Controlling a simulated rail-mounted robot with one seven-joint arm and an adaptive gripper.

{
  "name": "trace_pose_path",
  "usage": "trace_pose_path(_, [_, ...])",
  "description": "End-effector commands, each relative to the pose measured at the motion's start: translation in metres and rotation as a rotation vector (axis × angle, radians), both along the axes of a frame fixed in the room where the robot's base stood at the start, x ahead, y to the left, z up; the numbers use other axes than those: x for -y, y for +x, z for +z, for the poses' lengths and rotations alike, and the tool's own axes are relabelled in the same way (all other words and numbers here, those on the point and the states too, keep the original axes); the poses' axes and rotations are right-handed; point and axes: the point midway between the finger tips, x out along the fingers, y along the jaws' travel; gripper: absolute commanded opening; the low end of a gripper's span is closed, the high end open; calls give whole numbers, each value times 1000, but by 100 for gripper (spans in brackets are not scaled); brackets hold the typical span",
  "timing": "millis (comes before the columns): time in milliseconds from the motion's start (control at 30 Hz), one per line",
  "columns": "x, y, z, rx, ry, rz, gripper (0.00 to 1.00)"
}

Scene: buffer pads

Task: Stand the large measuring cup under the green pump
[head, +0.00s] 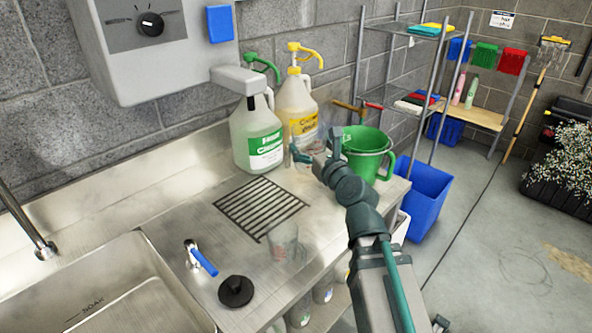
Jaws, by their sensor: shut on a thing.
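The jug with the green pump (258,142) stands at the back of the steel counter; its pump head (262,62) rises behind the dispenser's grey spout. My gripper (314,148) is right of this jug, in front of the yellow-pump jug. It is shut on a clear measuring cup (312,153), which is faint and partly hidden by the fingers. I cannot tell whether this cup touches the counter. Another clear cup (284,240) with a reddish mark stands at the front edge of the slotted drain. Which clear cup is larger is hard to tell.
The yellow-pump jug (297,102) stands behind my gripper and a green pitcher (366,154) stands to its right. The black slotted drain (258,207) lies in front of the green-pump jug. A blue-handled tap (203,262), black plug (236,291) and sink are left.

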Motion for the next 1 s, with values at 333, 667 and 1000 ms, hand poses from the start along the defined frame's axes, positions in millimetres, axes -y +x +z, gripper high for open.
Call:
trace_pose_path(333, [-21,36,-18,-3,0,1,54])
trace_pose_path(667, [-55,91,-63,-4,0,0,54])
trace_pose_path(1000, [-69,111,-90,-1,0,-1,54])
